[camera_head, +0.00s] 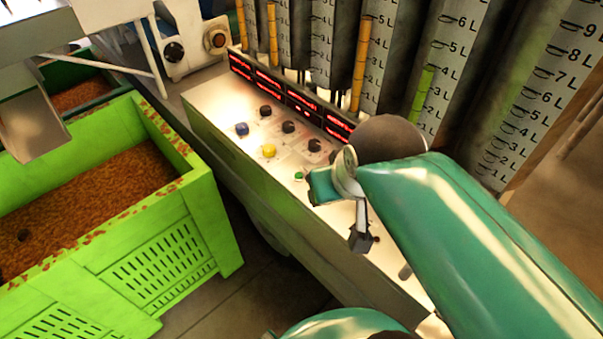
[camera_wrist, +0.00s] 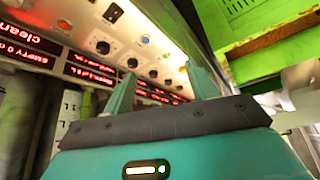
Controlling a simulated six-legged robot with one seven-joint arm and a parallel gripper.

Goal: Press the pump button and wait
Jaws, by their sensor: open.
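The sloping control panel (camera_head: 215,100) carries a blue button (camera_head: 241,129), a yellow button (camera_head: 268,150), a small green button (camera_head: 298,175) and several black knobs (camera_head: 288,127). I cannot read which one is the pump button. My teal arm reaches in from the right in the head view and covers the panel's near right part. In the wrist view my gripper (camera_wrist: 160,70) is open and empty, its two teal fingers apart and pointing toward the panel. There the panel appears upside down, with knobs (camera_wrist: 103,47) and a lit blue spot beyond the fingers. I see no contact with any button.
Red-lit displays (camera_head: 300,104) line the panel's back edge. Tall litre-marked gauges (camera_head: 377,60) with orange and green columns stand behind. A bright green crate (camera_head: 205,215) of brown material stands at left. A grey box (camera_head: 190,40) with knobs sits at the panel's far end.

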